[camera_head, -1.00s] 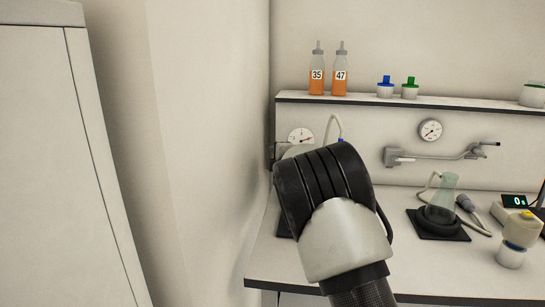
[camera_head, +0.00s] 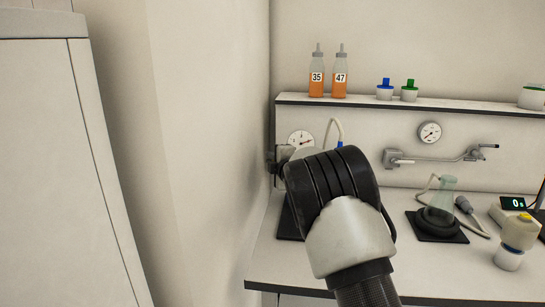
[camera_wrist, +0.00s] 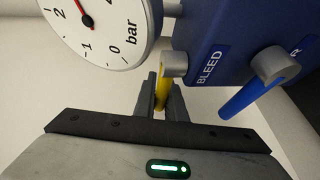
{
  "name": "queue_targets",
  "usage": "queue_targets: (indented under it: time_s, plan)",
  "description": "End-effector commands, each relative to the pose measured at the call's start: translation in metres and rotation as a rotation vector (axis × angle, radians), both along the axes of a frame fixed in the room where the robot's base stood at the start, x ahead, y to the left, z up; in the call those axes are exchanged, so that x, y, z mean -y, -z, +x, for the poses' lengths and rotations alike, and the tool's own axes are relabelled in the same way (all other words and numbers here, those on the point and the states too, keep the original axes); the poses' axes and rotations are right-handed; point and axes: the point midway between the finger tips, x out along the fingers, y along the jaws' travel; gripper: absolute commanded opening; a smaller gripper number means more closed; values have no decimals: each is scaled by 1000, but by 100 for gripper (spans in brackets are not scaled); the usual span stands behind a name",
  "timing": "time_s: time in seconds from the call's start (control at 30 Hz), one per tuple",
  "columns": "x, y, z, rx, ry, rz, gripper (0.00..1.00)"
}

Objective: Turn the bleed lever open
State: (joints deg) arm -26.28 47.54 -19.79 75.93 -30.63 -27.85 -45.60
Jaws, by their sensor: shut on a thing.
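In the wrist view, the yellow bleed lever (camera_wrist: 162,92) hangs down from a grey pivot on a blue block (camera_wrist: 210,45) marked BLEED. My gripper (camera_wrist: 161,98) is shut on the yellow lever, with one finger on each side of it. A second, blue lever (camera_wrist: 246,97) on the same block slants down and left; its label is partly cut off. A round bar gauge (camera_wrist: 105,25) stands at the upper left, its face partly out of frame. In the head view my arm hides the gripper and the levers; a gauge (camera_head: 301,139) shows just above the arm.
A wall arm (camera_head: 440,158), a flask (camera_head: 442,195) and a display (camera_head: 513,203) are to the right. The wall (camera_head: 210,150) is close on the left.

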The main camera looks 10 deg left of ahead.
Motion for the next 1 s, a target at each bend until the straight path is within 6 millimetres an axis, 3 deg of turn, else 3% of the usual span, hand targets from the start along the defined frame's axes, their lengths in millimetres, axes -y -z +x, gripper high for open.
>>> queue_targets:
  time_s: [0.07,0.4,0.77,0.8,0.87,1.0]
  plan:
    - [3,-10,-4,-3,-62,0,0]
    - [-6,-4,-24,0,-332,1,0]
    - [-7,-2,-27,0,-353,1,0]
    - [-7,-2,-27,0,-353,1,16]
    - [-7,-2,-27,-1,-353,1,26]
    - [-7,-1,-27,-1,-352,0,30]
